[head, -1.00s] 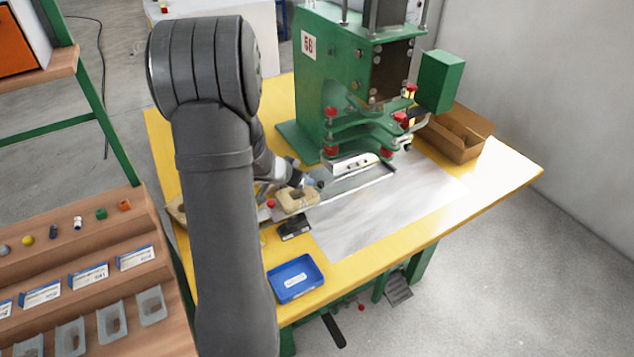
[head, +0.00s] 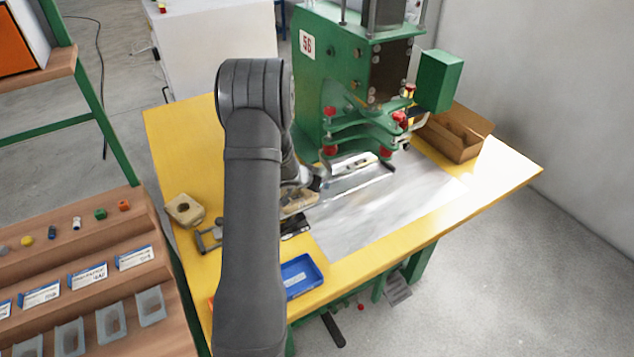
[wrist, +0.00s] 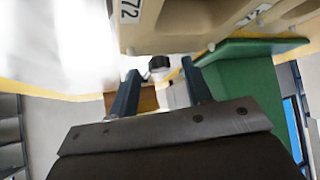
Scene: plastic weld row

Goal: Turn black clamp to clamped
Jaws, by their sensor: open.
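My gripper (wrist: 160,82) is open in the wrist view, with its two blue-grey fingers apart. A small black knob on a pale stem (wrist: 159,66) shows between and beyond the fingertips; I cannot tell whether it is part of the black clamp or how it is turned. A beige fixture labelled 72 (wrist: 165,22) lies across the top of that view. My gripper there is largely hidden behind the arm.
A green press (head: 330,75) stands at the back of the yellow table (head: 190,140). A blue tray (head: 303,274) is at the front, partly behind my arm. A beige block (head: 184,209) and a grey metal piece (head: 208,238) are at left. A cardboard box (head: 455,135) is at right.

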